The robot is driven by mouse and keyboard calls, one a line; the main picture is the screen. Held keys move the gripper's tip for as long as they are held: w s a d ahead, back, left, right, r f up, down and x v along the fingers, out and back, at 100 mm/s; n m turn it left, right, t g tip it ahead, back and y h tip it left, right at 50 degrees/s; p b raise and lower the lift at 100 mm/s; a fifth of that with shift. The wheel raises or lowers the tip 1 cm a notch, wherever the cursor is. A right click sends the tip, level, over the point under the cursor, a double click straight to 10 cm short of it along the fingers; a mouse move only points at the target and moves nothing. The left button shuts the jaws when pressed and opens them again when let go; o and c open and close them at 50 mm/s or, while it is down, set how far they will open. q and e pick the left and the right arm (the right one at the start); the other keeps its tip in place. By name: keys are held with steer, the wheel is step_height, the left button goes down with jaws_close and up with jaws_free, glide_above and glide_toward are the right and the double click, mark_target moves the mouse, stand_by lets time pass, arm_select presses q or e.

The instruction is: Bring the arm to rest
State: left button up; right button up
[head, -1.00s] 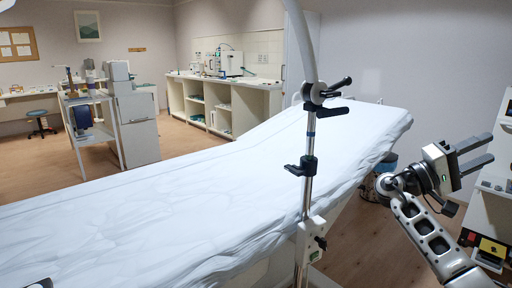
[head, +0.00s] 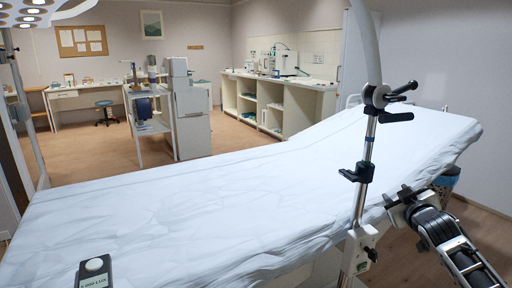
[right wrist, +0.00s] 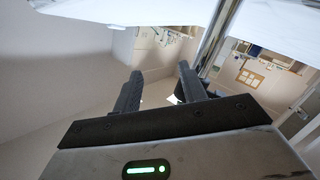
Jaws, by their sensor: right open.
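My right gripper (head: 402,200) is at the lower right of the head view, beside the near side of the couch and just right of the metal pole. In the right wrist view its two dark fingers (right wrist: 158,88) stand apart with nothing between them. The couch (head: 200,195) is covered with a white sheet and its head end is raised toward the right. My left gripper does not show in the head view.
A metal pole (head: 361,195) with black clamps stands at the couch's near edge, close to my right gripper. A dark handheld device (head: 94,272) lies on the sheet at the lower left. A cart (head: 150,125), a cabinet (head: 192,125) and a counter (head: 275,100) stand behind.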

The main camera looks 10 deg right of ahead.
steer(key=s+a+f+n+g+y, duration=0.1)
steer(key=s+a+f+y, duration=0.1)
steer(key=s+a+f, duration=0.6)
steer(key=s+a+f+g+y, duration=0.1)
steer(key=s+a+f+y, duration=0.3)
steer(key=a+f, duration=0.6)
arm_select(q)
steer(key=p, duration=0.1)
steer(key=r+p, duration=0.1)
steer(key=p, duration=0.1)
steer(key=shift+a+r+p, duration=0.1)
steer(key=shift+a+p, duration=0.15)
steer(key=shift+p, duration=0.05)
arm_select(e)
steer(key=s+a+m+g, duration=0.1)
steer(key=s+a, duration=0.5)
steer(key=s, duration=0.4)
steer(key=s+a+m+g+y, duration=0.1)
steer(key=s+a+g, duration=0.1)
steer(key=s+a, duration=0.5)
steer(key=s, duration=0.4)
steer(key=shift+a+f, duration=0.15)
steer(key=shift+a, duration=0.05)
